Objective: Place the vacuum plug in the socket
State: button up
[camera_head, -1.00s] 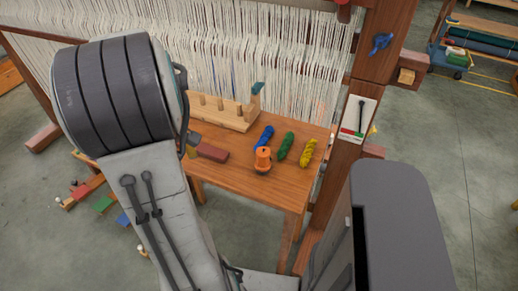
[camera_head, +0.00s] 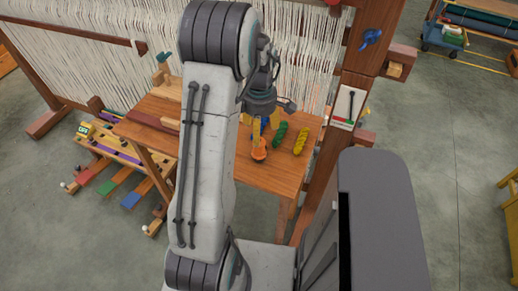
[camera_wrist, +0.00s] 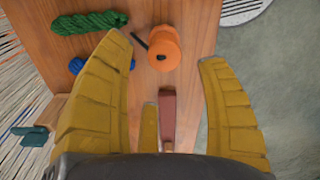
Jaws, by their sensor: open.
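I make out no vacuum plug and no socket in either view. My gripper (camera_head: 258,135) is over the wooden table (camera_head: 262,178) in the head view, beside an orange spool (camera_head: 259,150). In the wrist view my gripper (camera_wrist: 163,50) has its yellow fingers wide apart with nothing held. The orange spool (camera_wrist: 150,49) shows beyond and between the fingertips. A green skein (camera_head: 280,134) and a yellow skein (camera_head: 300,141) lie to its right in the head view. A blue skein (camera_wrist: 77,66) is partly hidden behind the left finger in the wrist view.
A loom with white warp threads (camera_head: 130,45) stands behind the table. Its wooden post (camera_head: 374,45) rises at the right. Pedals (camera_head: 104,186) lie at floor level on the left.

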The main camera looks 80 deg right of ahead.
aim_at(259, 151)
jog(key=f, duration=0.2)
jog(key=f+p, duration=0.1)
jog(key=shift+w+a+f, duration=0.1)
jog(key=shift+a+f, duration=0.2)
jog(key=shift+f, duration=0.8)
jog(key=shift+o, duration=0.2)
jog(key=c, duration=1.3)
jog(key=shift+r, duration=0.15)
jog(key=shift+c, duration=0.2)
